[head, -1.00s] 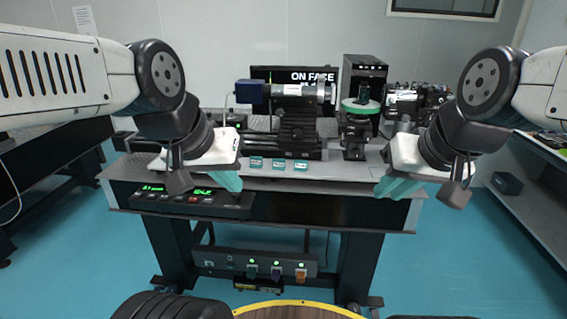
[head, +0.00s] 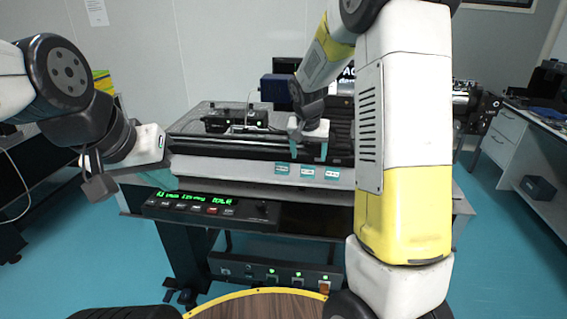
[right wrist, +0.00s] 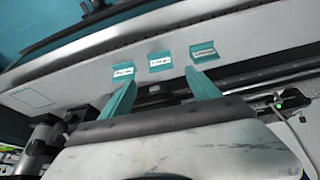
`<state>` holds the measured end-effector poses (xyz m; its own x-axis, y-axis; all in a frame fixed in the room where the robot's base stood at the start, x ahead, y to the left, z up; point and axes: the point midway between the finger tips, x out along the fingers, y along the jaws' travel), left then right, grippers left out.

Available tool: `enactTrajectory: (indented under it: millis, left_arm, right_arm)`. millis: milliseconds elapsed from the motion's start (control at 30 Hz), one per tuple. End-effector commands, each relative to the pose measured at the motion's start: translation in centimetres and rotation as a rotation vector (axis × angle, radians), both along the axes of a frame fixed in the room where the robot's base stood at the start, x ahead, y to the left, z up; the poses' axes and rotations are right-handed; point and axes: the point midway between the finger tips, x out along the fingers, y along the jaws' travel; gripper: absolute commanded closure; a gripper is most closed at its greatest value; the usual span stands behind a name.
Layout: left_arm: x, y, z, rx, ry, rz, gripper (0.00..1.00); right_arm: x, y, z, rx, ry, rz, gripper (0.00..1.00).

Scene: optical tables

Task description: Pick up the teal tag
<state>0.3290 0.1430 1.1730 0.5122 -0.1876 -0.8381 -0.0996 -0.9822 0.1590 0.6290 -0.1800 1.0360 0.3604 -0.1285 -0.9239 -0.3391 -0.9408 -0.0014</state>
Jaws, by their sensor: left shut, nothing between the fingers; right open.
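Three small teal tags with white labels lie in a row along the front of the optical table: the left one (head: 282,169), the middle one (head: 308,171) and the right one (head: 332,174). The label text is too small to read. The right wrist view shows three tags too, at its left (right wrist: 122,73), middle (right wrist: 160,62) and right (right wrist: 204,53). My right gripper (head: 308,152) is open and empty, its teal fingers pointing down just behind the row. My left gripper (head: 160,150) is shut and empty, well left of the tags.
A black instrument rail and stage stand behind the tags, close to my right gripper. A control box with a green display (head: 210,207) hangs under the table's front edge. The table strip left of the tags (head: 215,170) is clear.

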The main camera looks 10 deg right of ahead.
Motion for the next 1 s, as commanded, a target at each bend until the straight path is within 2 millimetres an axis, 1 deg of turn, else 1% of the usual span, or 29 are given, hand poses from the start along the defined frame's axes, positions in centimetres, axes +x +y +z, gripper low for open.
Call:
enactTrajectory:
  millis: [267,500,600,700,867,900,967,1000]
  left_arm:
    - [0.0,0.0,0.0,0.000,0.000,0.000,1.00]
    - [0.0,0.0,0.0,0.000,0.000,0.000,1.00]
    - [0.0,0.0,0.0,0.000,0.000,0.000,1.00]
    - [0.0,0.0,0.0,0.000,0.000,0.000,1.00]
    - [0.0,0.0,0.0,0.000,0.000,0.000,1.00]
    - [0.0,0.0,0.0,0.000,0.000,0.000,1.00]
    - [0.0,0.0,0.0,0.000,0.000,0.000,1.00]
    - [0.0,0.0,0.0,0.000,0.000,0.000,1.00]
  right_arm:
    - [1.2,-0.4,-2.8,-0.002,0.003,-0.003,0.29]
    - [2.6,-1.0,-5.9,-0.003,0.004,-0.004,0.29]
    - [3.0,-1.1,-6.9,-0.002,0.003,-0.002,0.29]
    - [3.2,-1.1,-7.3,-0.002,0.002,-0.001,0.29]
    - [3.2,-1.1,-7.2,-0.002,0.001,-0.002,0.29]
    - [3.2,-1.1,-7.2,-0.002,0.001,-0.002,0.31]
    - [3.2,-1.1,-7.2,-0.002,0.001,-0.002,0.43]
    - [3.2,-1.1,-7.2,-0.002,0.001,-0.002,0.51]
